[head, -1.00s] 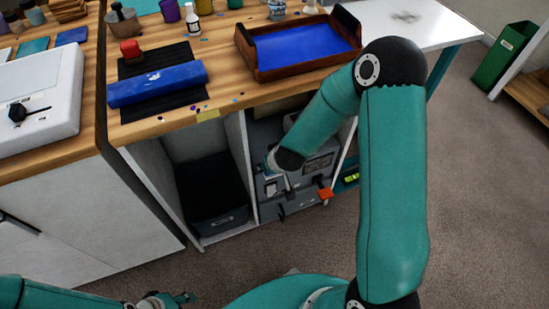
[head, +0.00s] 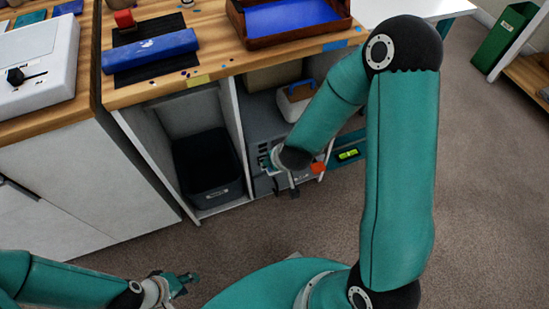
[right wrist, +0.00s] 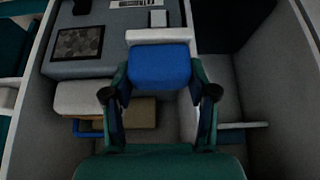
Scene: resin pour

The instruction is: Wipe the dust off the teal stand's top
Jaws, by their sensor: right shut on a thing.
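The stand's pale top (head: 400,10) shows only at the head view's upper edge, with a teal leg (head: 447,24) below it. Most of the top is cut off, so I cannot see its dust. My right gripper (right wrist: 160,82) is shut on a blue block with a white edge (right wrist: 160,66), which sits between its fingers in the right wrist view. In the head view this gripper is low in front of the bench's open bay, largely hidden by its own wrist. My left gripper (head: 183,281) is at the lower left, away from the furniture; its finger opening is unclear.
The bay beside my right gripper has a grey cabinet (head: 262,125) and a white box with a blue handle (head: 296,100). A black bin (head: 207,170) stands in the left bay. A brown tray (head: 240,22) and blue roll (head: 150,50) lie on the bench. Carpet in front is clear.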

